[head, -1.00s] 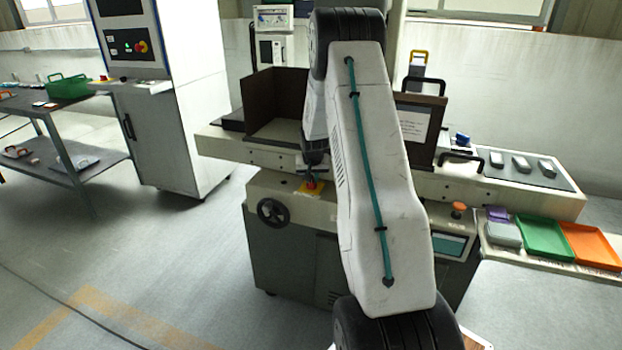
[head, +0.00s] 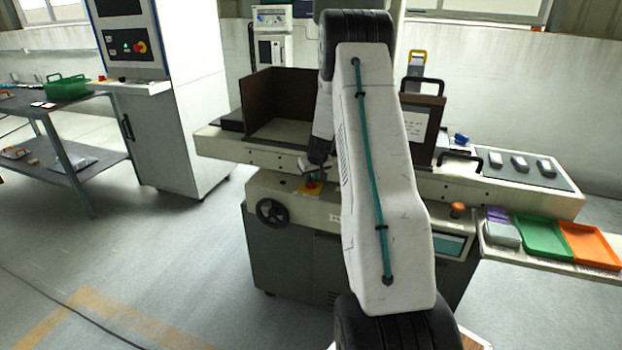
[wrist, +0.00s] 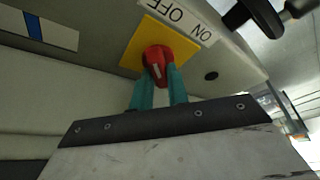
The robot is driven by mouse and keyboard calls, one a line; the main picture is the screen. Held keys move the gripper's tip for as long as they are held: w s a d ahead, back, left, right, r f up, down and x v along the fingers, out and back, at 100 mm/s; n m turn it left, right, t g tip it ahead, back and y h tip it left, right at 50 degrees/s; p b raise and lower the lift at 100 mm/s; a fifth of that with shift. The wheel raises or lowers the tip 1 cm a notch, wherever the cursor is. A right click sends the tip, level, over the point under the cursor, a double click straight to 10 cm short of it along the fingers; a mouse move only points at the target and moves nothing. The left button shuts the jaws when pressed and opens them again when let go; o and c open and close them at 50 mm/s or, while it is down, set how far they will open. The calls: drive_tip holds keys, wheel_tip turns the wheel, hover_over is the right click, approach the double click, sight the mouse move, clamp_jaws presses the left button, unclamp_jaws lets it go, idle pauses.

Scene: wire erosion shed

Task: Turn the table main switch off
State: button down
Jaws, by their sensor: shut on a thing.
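The table main switch is a red rotary knob on a yellow plate (wrist: 133,52), seen close up in the wrist view. My gripper (wrist: 160,88) has its two teal fingers on either side of the red knob (wrist: 157,57) and is shut on it. A white label (wrist: 183,20) beside the plate reads OFF and ON, upside down in this view. I cannot tell for sure which word the knob points to. In the head view the yellow plate (head: 307,189) shows small on the machine's front, below my gripper (head: 314,178).
A black handwheel (head: 272,213) is left of the switch on the machine front. An orange knob (head: 458,208) and a screen are to the right. Green (head: 543,237) and orange (head: 590,245) trays stand at the right.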

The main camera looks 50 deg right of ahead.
drive_tip(key=shift+s, duration=0.1)
drive_tip(key=c, duration=1.4)
unclamp_jaws()
drive_tip(key=shift+o, duration=0.2)
drive_tip(key=shift+r, duration=0.35)
drive_tip(key=v, duration=0.7)
drive_tip(key=shift+s, duration=0.15)
